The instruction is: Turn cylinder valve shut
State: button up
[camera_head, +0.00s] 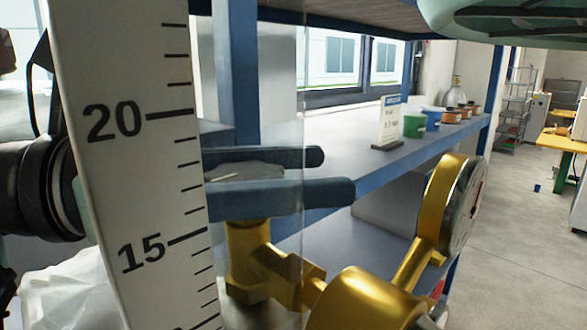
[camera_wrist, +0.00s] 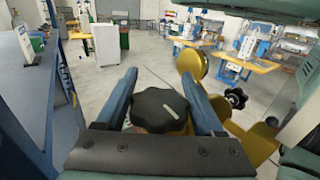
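The valve's dark knob (camera_wrist: 160,108) shows in the wrist view with a white mark on its face. It also shows in the head view as a grey top (camera_head: 245,171) between the fingers. My gripper (camera_wrist: 159,75) has its two blue fingers on either side of the knob, which fills the gap. In the head view the gripper (camera_head: 337,174) lies level over the brass valve body (camera_head: 248,262), its tips reaching past the knob. The contact faces are partly hidden. A brass regulator (camera_head: 365,303) with a round gauge (camera_head: 452,205) joins the valve at the right.
A white scale with numbers (camera_head: 130,180) stands close at the left and hides part of the head view. A blue-framed shelf (camera_head: 335,155) runs behind, carrying a sign (camera_head: 389,124) and small bins. A second black knob (camera_wrist: 237,97) sits right of the gripper. Open floor (camera_head: 510,230) lies right.

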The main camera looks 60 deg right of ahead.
jog(key=o, duration=0.4)
notch_tip(320, 180, up, 10)
jog(key=p, duration=0.5)
